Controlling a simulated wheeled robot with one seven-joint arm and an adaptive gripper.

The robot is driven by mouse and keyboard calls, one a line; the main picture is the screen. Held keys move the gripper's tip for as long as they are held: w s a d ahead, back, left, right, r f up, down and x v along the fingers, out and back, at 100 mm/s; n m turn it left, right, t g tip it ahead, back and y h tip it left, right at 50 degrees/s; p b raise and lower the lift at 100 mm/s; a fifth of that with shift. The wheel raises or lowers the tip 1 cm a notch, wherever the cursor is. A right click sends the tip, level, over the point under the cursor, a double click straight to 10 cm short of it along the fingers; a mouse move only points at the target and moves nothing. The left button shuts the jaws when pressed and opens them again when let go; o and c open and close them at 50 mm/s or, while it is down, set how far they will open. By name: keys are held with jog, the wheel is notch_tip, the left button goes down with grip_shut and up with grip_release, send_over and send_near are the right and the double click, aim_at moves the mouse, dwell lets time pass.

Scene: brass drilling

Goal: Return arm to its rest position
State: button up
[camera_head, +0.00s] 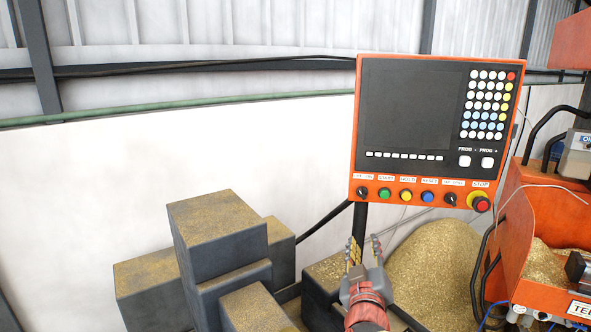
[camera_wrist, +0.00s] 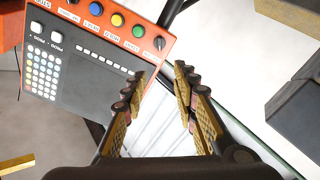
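My gripper (camera_head: 364,255) is in the lower middle of the head view, pointing up, below the orange control panel (camera_head: 430,130). In the wrist view, my gripper (camera_wrist: 166,82) shows two fingers with brass-coloured pads, spread apart with a clear gap and nothing between them. The panel shows upside down at the upper left of the wrist view (camera_wrist: 95,45), with its keypad and row of coloured buttons. The fingertips look apart from the panel. Most of my arm is out of view.
Dark grey blocks (camera_head: 220,230) dusted with brass chips stand at the lower left. A heap of brass chips (camera_head: 435,265) lies behind my gripper to the right. An orange machine (camera_head: 540,215) stands at the right edge. A pale wall (camera_head: 90,190) spans the back.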

jog(key=s+a+f+g+y, duration=0.2)
jog(key=s+f+g+y, duration=0.1)
jog(key=s, duration=0.4)
jog(key=s+a+f+g+y, duration=0.15)
jog(key=s+g, duration=0.25)
jog(key=s, duration=0.4)
jog(key=s+d+f+m+g, duration=0.2)
jog(key=s+d+f, duration=0.1)
jog(key=s, duration=0.5)
jog(key=s+d+f+m+g, duration=0.2)
jog(key=s+d+f+g, duration=0.1)
jog(key=s, duration=0.5)
notch_tip(320, 180, down, 26)
jog(key=h+b, duration=0.1)
jog(key=b, duration=2.5)
jog(key=shift+s+f, duration=0.15)
jog(key=shift+s, duration=0.25)
